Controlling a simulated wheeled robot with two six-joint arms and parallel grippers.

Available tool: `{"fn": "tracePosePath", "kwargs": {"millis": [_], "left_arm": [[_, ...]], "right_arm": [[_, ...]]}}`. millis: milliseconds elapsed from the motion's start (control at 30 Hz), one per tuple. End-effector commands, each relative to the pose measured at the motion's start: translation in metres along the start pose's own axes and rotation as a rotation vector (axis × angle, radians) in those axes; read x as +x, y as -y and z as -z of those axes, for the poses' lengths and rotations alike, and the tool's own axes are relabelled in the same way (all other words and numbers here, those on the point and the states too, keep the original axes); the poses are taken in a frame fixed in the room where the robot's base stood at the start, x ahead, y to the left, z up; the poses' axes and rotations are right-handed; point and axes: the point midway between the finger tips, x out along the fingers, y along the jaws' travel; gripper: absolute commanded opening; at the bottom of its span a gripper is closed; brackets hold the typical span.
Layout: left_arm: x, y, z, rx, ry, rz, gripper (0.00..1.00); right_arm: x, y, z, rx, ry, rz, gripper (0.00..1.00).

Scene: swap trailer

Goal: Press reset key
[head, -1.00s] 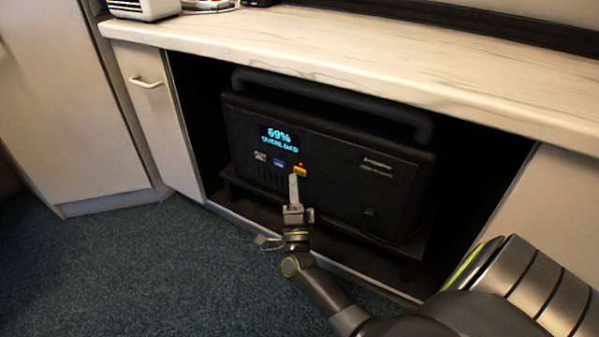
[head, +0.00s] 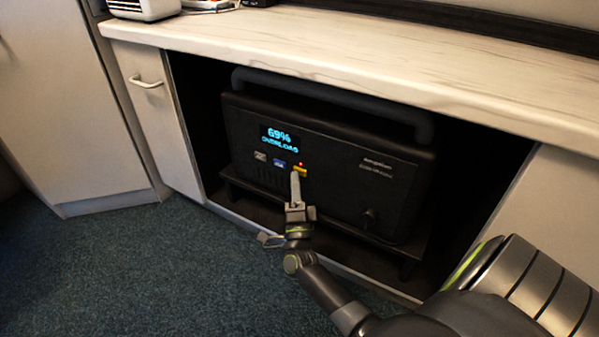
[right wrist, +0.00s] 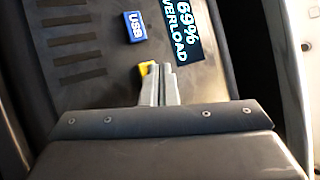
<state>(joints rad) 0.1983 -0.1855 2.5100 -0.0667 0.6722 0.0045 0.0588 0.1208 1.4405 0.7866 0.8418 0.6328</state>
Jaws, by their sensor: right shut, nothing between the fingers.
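The black power unit (head: 335,190) stands in the open bay under the counter. Its screen (head: 279,139) reads 69% OVERLOAD. Below the screen are a grey key (head: 260,156), a blue key (head: 279,163) marked USB in the right wrist view (right wrist: 135,26), and a yellow key (head: 300,170) with a small red light above it. My right gripper (head: 295,176) is shut and empty, its fingertips at the yellow key. In the right wrist view the fingers (right wrist: 164,72) partly cover the yellow key (right wrist: 147,68); I cannot tell whether they touch it. My left gripper is not in view.
The pale counter (head: 350,55) overhangs the unit, and a thick black handle (head: 330,98) runs along the unit's top. A dark shelf (head: 330,235) carries the unit. A white cabinet door (head: 155,120) is on the left. Blue carpet (head: 140,265) is clear in front.

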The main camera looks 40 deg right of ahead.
Motion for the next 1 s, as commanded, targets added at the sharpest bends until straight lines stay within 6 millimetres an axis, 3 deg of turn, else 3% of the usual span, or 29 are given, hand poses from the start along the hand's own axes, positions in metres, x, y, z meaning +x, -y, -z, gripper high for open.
{"fn": "tracePosePath", "kwargs": {"millis": [1000], "left_arm": [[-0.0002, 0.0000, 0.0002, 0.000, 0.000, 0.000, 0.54]], "right_arm": [[0.0056, -0.0044, 0.0041, 0.000, 0.000, -0.001, 0.00]]}}
